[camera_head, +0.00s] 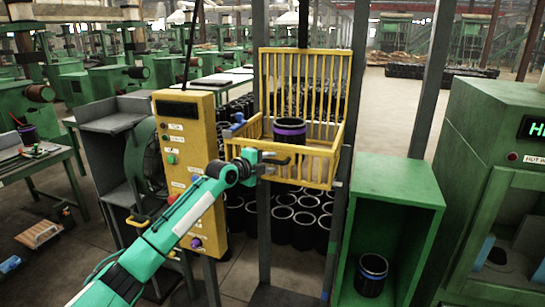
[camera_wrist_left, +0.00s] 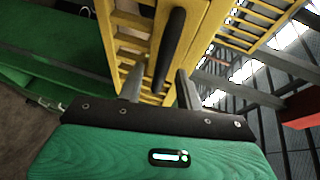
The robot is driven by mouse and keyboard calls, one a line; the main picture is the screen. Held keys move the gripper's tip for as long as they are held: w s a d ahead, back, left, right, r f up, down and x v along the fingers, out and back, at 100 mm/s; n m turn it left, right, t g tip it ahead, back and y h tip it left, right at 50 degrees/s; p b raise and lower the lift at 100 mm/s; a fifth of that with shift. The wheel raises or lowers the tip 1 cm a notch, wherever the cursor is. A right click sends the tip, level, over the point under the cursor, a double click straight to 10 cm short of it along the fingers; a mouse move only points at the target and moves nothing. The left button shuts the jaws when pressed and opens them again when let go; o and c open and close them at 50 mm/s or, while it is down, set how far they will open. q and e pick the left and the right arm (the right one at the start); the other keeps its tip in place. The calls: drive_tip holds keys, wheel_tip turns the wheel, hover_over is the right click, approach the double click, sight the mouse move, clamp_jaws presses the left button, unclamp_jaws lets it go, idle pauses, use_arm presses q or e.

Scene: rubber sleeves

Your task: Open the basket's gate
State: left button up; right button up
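The yellow basket (camera_head: 330,85) hangs on a dark frame in the middle of the head view. Its low barred gate (camera_head: 314,172) at the front looks upright and shut. A black rubber sleeve with a purple band (camera_head: 289,131) stands inside the basket. My left gripper (camera_head: 276,163) is at the front of the gate, towards its left part. In the left wrist view its two fingers (camera_wrist_left: 159,88) are apart, with a dark bar-like handle (camera_wrist_left: 171,50) between them. I see gaps beside the handle; contact is not clear. My right gripper is not in view.
A yellow control panel (camera_head: 187,150) stands close left of the basket, near my left arm. A green open box (camera_head: 398,185) with a black sleeve (camera_head: 371,274) inside stands at right. Several black sleeves (camera_head: 304,218) stand below and behind the basket. A green machine (camera_head: 500,130) is at far right.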

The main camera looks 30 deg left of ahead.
use_arm(q)
drive_tip(key=shift+x, duration=0.8)
drive_tip(key=shift+w+p, duration=0.15)
drive_tip(key=shift+p, duration=0.15)
